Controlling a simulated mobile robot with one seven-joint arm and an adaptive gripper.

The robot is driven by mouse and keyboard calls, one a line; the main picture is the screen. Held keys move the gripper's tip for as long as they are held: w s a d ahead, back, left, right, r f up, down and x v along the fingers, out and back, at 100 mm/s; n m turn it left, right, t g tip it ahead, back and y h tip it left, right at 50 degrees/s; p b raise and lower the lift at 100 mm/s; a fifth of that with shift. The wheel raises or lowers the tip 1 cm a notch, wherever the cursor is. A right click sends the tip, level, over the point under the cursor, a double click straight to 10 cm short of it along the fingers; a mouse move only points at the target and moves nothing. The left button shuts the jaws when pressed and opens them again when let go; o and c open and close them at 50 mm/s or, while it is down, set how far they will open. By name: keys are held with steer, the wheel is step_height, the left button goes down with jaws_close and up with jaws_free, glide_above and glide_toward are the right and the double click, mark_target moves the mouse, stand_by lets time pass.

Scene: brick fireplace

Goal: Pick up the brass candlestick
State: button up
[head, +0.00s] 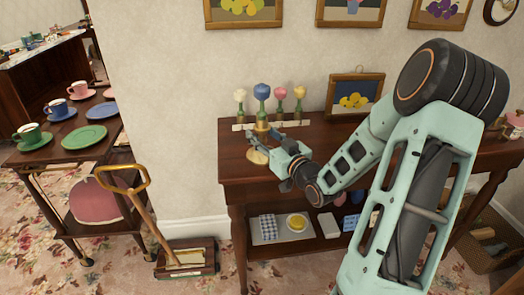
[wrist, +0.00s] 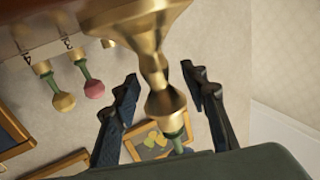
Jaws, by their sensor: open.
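My gripper (wrist: 161,78) is open, with one dark finger on each side of the narrow stem. I cannot tell whether either finger touches it. Part of the candlestick is hidden by my gripper in the head view.
Smaller brass holders with white, pink (head: 280,94) and yellow (head: 299,94) flowers stand close behind, by numbered cards. A framed fruit picture (head: 354,97) stands at the table's back. The side table (head: 235,168) has a lower shelf. A cart with cups stands left.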

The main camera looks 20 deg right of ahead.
jaws_close()
stand_by(0.4)
steer(key=shift+r, duration=0.2)
